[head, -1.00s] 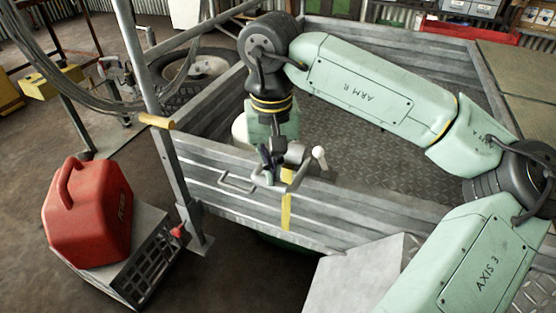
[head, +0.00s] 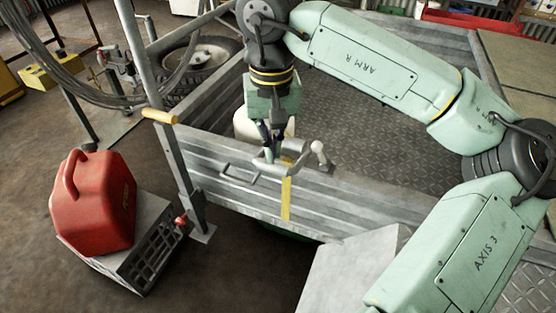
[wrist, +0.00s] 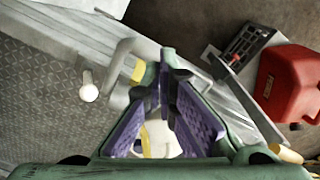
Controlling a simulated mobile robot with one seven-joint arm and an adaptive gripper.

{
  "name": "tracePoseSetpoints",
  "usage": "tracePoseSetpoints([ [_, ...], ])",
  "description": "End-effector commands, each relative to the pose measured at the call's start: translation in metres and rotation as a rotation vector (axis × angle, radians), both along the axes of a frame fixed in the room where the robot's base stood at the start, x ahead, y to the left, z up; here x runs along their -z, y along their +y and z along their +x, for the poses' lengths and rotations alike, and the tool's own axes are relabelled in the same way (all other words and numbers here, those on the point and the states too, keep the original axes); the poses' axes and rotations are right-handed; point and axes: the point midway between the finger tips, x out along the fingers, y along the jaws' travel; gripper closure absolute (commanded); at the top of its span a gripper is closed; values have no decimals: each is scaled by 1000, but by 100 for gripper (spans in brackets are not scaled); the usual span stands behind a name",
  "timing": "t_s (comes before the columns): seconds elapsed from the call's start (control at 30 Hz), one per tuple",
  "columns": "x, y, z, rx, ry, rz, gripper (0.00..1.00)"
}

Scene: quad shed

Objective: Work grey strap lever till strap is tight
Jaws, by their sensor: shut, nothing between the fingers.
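The yellow strap (head: 286,198) hangs down the outer face of the grey trailer side wall. At the wall's top stands grey lever hardware (head: 296,148) with a pale round knob (head: 317,147) on its right. In the wrist view a bent grey bar (wrist: 124,52) and the knob (wrist: 88,92) lie left of the fingers, with a bit of yellow strap (wrist: 138,71) close to the fingertips. My gripper (head: 269,155) points down beside the hardware, shut and empty; its purple-padded fingers also show in the wrist view (wrist: 168,66). Whether it touches the lever cannot be told.
A red fuel can (head: 98,205) sits on a grey crate (head: 145,255) at the left. A post with a yellow grip (head: 159,116) rises at the wall's corner. A white container (head: 246,124) stands behind my gripper. The trailer's chequered floor (head: 350,130) is largely clear.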

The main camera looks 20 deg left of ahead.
Motion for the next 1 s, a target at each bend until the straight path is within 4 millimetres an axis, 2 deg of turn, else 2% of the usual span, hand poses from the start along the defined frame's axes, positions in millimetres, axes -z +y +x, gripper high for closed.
tracePoseSetpoints([
  [1.0, 68, 0, 0, 1, 0, 0, 100],
])
